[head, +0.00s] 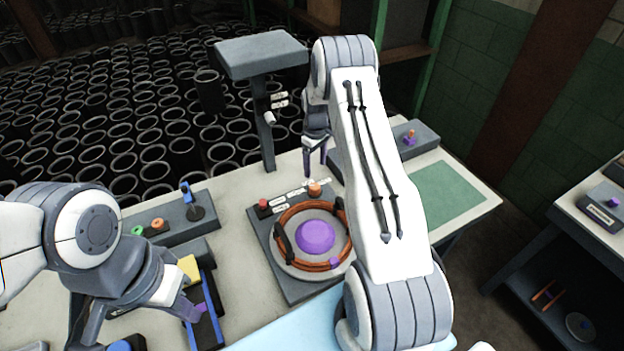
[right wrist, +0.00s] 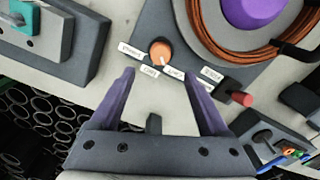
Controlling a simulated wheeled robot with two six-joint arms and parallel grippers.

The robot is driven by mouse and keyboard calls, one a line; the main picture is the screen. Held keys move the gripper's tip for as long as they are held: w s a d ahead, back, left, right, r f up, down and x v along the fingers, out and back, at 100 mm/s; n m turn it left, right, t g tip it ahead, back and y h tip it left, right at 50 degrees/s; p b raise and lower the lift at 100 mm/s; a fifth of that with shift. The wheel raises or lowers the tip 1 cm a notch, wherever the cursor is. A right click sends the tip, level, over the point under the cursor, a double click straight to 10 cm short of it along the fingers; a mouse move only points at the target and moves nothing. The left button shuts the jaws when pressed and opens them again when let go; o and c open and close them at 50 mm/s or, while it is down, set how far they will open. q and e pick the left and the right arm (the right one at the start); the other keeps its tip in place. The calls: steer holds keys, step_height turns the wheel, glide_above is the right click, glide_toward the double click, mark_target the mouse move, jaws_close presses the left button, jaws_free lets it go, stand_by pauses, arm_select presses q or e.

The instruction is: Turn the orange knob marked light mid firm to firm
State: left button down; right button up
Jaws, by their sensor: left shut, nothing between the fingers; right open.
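The orange knob (head: 314,188) sits at the back edge of a dark panel that carries a round plate with a coil of orange cable. In the right wrist view the knob (right wrist: 160,50) has small white labels around it, too small to read surely, and its pointer direction is unclear. My right gripper (head: 316,168) is open and empty, pointing down just behind the knob. In the right wrist view the knob lies just beyond and between the fingertips of this gripper (right wrist: 160,74), apart from both. My left gripper (head: 188,310) is shut and empty at the lower left, over a blue tray.
A red button (head: 263,204) sits left of the knob on the same panel. A purple dome (head: 315,236) is inside the cable coil. A grey post with a flat top (head: 262,55) stands behind. A green mat (head: 447,193) lies to the right.

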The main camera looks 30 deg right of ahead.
mark_target(315, 186)
step_height(315, 186, down, 8)
steer(key=p, duration=0.3)
steer(key=shift+f, duration=0.6)
steer(key=shift+a, duration=0.1)
jaws_close()
